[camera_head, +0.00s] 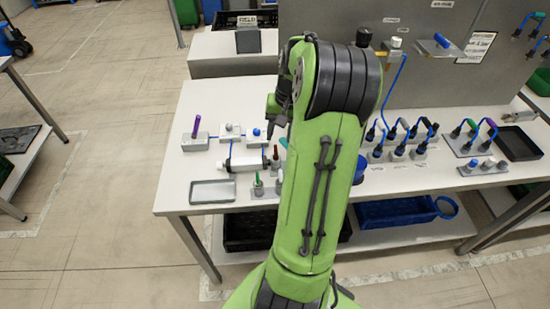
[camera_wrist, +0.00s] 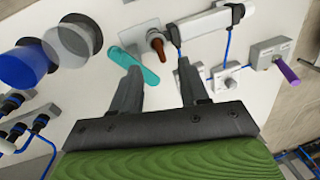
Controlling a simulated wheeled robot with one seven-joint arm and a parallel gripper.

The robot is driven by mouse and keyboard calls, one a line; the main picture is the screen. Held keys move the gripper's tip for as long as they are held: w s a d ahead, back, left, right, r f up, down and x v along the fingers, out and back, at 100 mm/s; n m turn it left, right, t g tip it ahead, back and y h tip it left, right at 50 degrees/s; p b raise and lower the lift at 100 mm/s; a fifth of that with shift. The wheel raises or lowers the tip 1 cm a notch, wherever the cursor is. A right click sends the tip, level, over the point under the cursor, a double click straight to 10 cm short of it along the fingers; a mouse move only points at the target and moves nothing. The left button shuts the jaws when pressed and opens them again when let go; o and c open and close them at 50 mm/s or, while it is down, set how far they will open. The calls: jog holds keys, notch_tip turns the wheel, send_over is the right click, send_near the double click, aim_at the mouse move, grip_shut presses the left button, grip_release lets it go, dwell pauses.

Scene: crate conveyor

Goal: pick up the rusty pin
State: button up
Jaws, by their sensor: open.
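The rusty pin (camera_wrist: 158,47) is a short reddish-brown pin standing in a grey block (camera_wrist: 138,34) in the wrist view. It also shows in the head view (camera_head: 276,153), just beside my green arm. My gripper (camera_wrist: 160,70) is open and empty, its two dark fingers pointing toward the table. In the wrist view the pin appears between and beyond the fingertips, apart from both. In the head view my gripper (camera_head: 270,128) is partly hidden by my arm, above the table near the pin.
A white cylinder (camera_head: 247,163) is close to the pin. A purple pin (camera_head: 197,124) stands in a block at left. A grey tray (camera_head: 213,191) lies at the table's front. Blue-black hooked fittings (camera_head: 392,136) stand to the right.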

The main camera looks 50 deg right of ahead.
aim_at(276, 148)
jog(key=f, duration=0.2)
jog(key=f+b, duration=0.1)
jog(key=f, duration=0.2)
jog(key=shift+w+a+f+b, duration=0.35)
jog(key=shift+a+f, duration=0.05)
jog(key=shift+r, duration=0.1)
grip_shut()
